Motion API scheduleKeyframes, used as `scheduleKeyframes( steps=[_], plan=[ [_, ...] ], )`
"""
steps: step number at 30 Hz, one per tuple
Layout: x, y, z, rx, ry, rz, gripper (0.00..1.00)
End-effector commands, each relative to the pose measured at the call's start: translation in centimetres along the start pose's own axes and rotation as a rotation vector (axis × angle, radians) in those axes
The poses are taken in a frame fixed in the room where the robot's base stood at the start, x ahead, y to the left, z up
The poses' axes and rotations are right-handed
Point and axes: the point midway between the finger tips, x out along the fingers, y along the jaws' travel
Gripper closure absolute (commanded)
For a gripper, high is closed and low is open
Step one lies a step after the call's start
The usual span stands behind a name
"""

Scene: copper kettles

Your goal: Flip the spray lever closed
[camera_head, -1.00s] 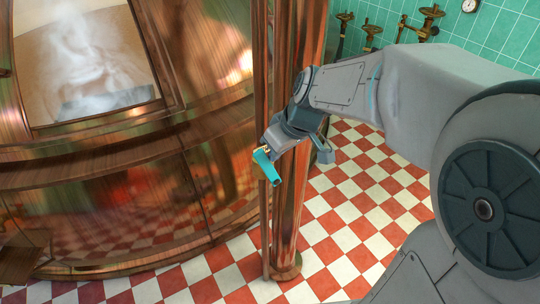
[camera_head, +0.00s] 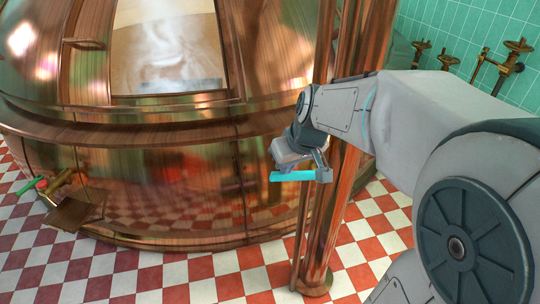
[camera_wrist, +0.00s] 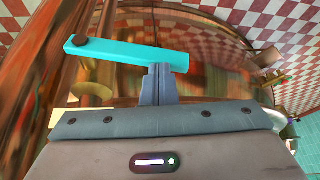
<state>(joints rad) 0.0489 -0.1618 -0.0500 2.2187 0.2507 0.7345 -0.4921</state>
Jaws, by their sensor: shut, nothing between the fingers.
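The spray lever is a flat turquoise bar (camera_head: 293,176) beside the copper column, lying about level in the head view. In the wrist view the lever (camera_wrist: 130,54) runs across the upper middle, with a dark bolt near its left end. My gripper (camera_head: 322,174) is at the lever's right end. In the wrist view my shut fingers (camera_wrist: 160,80) are close together, with their tips at the lever's near edge near its right end. They appear to touch it, but do not grasp it. The lever's mounting is mostly hidden.
A large copper kettle (camera_head: 150,180) with a steamy window fills the left. A copper column (camera_head: 325,230) stands just behind my gripper. A brass tap (camera_head: 60,182) is low at far left. Brass valves (camera_head: 500,65) line the green tiled wall. The checkered floor (camera_head: 230,275) is open in front.

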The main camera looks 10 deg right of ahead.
Motion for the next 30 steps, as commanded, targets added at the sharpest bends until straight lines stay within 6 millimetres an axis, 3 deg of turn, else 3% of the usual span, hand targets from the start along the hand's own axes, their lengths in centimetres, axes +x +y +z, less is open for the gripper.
scheduleKeyframes(
  steps=[9,30],
  plan=[
    [2.0,-0.5,0.7,0.01,0.002,0.004,1.0],
    [3.2,-1.1,1.3,0.007,-0.013,-0.003,1.0]
  ],
)
